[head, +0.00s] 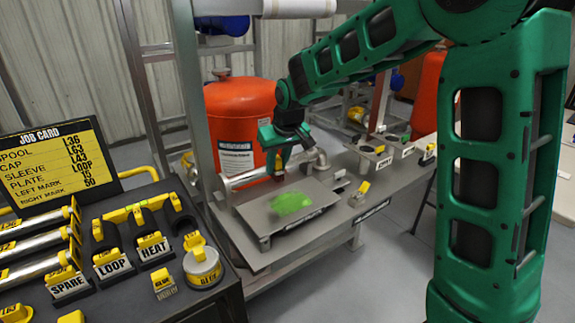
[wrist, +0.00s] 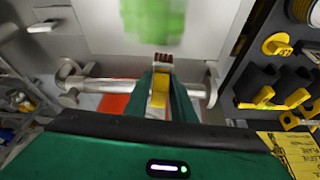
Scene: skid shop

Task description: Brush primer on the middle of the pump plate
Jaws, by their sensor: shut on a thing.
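The pump plate (head: 258,213) is a flat grey plate on the skid bench in the head view. A bright green patch (head: 292,203) covers its middle, with bare grey metal around it. The patch also shows at the top of the wrist view (wrist: 153,20), on the pale plate (wrist: 100,28). My gripper (head: 281,162) is above the plate's far side, near the pipe. In the wrist view it is shut on a brush (wrist: 160,92) with a yellow part and dark reddish bristles. The bristles point toward the patch. I cannot tell whether they touch the plate.
A silver pipe (head: 246,178) runs behind the plate, with an orange tank (head: 240,118) beyond. At left a dark cart holds a job card (head: 48,165), SPARE, LOOP and HEAT slots (head: 112,262), and a yellow-topped tin (head: 203,270). A frame post (head: 196,95) stands left of the plate.

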